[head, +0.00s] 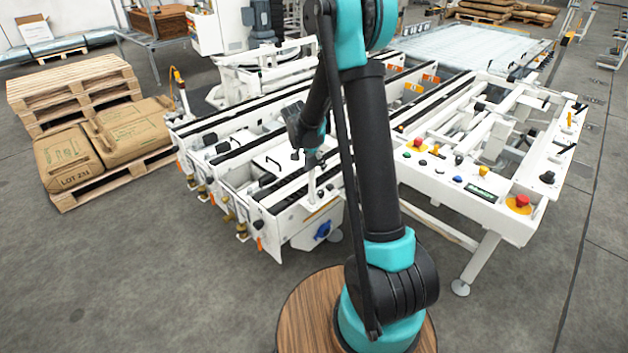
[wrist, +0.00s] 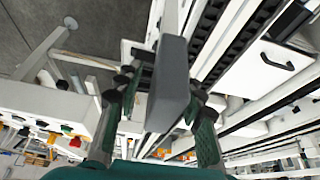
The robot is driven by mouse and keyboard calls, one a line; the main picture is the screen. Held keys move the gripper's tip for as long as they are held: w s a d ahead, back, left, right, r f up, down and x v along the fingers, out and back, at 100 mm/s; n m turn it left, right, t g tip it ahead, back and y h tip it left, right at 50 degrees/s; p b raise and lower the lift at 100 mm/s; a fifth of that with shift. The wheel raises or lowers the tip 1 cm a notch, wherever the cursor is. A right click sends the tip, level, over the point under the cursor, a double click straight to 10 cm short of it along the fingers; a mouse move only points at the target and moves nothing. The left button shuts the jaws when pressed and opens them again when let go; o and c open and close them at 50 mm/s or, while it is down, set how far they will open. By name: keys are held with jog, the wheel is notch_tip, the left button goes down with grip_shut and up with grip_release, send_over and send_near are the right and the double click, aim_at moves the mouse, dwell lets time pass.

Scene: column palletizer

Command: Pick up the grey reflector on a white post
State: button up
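The reflector (wrist: 172,68) is a grey upright block that stands large in the middle of the wrist view. Its white post (wrist: 175,18) runs up from it to the top edge there; the post also shows in the head view (head: 311,186), rising from the white conveyor frame. My gripper (wrist: 160,92) is open, one dark green finger on each side of the reflector. A gap shows at the left finger; the right fingertip is partly hidden behind the block, so contact there is unclear. In the head view my gripper (head: 310,136) is at the post's top, hiding detail.
White conveyor rails (head: 262,190) with black strips surround the post closely. A control panel (head: 480,185) with a red button stands to the right. Stacked pallets (head: 70,88) and brown sacks (head: 125,132) are at the left. The floor in front is clear.

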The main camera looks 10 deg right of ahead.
grip_shut()
jog(key=shift+r, duration=0.1)
dwell(0.4)
